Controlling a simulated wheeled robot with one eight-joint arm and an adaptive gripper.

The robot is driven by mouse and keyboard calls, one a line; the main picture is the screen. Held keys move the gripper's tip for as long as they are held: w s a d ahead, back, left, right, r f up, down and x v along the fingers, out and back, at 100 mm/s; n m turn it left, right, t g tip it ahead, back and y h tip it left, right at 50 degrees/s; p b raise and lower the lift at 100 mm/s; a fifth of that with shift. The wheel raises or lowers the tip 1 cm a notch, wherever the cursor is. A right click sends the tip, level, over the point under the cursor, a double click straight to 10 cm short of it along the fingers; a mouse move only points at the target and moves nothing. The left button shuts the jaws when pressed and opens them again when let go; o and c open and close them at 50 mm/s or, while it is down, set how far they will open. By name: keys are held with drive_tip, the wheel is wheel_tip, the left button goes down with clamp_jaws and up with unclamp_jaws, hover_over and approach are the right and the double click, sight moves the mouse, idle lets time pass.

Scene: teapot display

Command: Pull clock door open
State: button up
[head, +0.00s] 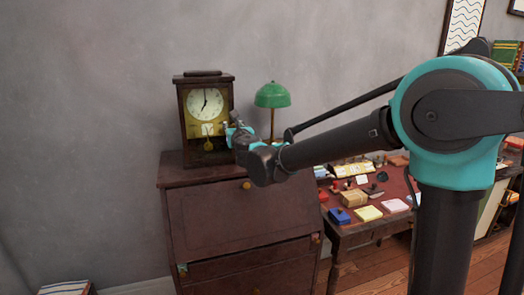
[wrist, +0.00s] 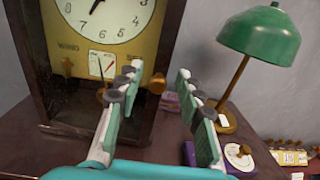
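The clock (head: 206,105) is a dark wooden case with a white dial and gold face, standing on a brown cabinet. Its front looks shut. In the head view my gripper (head: 236,127) is at the clock's lower right, partly hidden by my arm.
A green-shaded lamp (head: 272,97) stands right of the clock; it also shows in the wrist view (wrist: 262,38). A purple object with a white top (wrist: 238,156) lies near the right finger. A desk with small items (head: 368,195) is at the right.

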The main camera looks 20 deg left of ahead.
drive_tip(key=d+v, duration=0.1)
drive_tip(key=v, duration=1.6)
drive_tip(key=w+d+f+m+h, duration=0.3)
drive_tip(key=w+d+m, duration=0.2)
drive_tip(key=d, duration=0.3)
drive_tip(key=shift+f+m, duration=0.35)
drive_tip(key=shift+m, duration=0.15)
drive_tip(key=shift+d, duration=0.1)
